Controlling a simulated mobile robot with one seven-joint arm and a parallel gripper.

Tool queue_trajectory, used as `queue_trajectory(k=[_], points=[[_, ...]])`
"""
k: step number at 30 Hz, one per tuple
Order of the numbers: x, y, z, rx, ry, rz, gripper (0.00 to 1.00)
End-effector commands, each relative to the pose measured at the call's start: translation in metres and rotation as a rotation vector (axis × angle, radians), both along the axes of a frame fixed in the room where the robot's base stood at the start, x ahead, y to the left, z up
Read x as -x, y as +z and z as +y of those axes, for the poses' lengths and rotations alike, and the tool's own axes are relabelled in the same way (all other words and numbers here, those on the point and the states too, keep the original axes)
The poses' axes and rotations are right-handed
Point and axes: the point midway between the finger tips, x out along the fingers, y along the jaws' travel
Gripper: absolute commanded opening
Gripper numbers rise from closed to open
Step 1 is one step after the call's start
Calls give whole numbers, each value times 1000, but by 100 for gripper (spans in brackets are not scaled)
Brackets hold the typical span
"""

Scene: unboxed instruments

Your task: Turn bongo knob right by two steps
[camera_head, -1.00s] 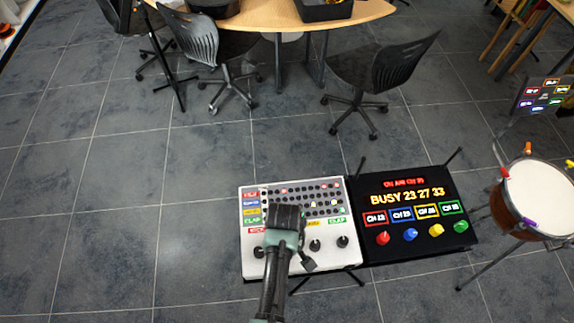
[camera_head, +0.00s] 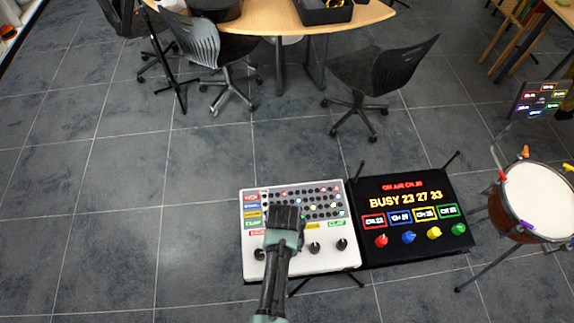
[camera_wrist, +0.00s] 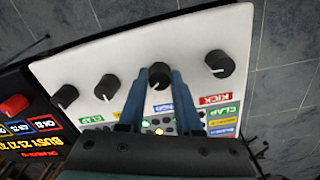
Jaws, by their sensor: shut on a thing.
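The bongo knob (camera_wrist: 159,81) is a black round knob with a white pointer mark, beside a blue label partly hidden by my fingers. My gripper (camera_wrist: 158,73) is shut on it, one finger on each side, in the wrist view. The knob sits on a white drum machine panel (camera_wrist: 235,30). In the head view my gripper covers the knob and part of the white panel (camera_head: 252,271).
Black knobs flank it: the kick knob (camera_wrist: 219,64) on one side, two more (camera_wrist: 107,88) on the other. A black panel (camera_head: 365,258) with coloured knobs adjoins the machine. A drum (camera_head: 540,199) stands at the right.

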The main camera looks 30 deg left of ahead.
Motion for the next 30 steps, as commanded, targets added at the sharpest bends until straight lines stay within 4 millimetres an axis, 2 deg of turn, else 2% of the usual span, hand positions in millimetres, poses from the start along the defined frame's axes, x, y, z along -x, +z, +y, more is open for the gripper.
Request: queue_trajectory(k=[18,19,23,24,30], points=[[0,0,0,1,-40,1,0],[0,0,0,1,-40,1,37],[0,0,0,1,-40,1,61],[0,0,0,1,-40,1,64],[0,0,0,0,-40,1,64]])
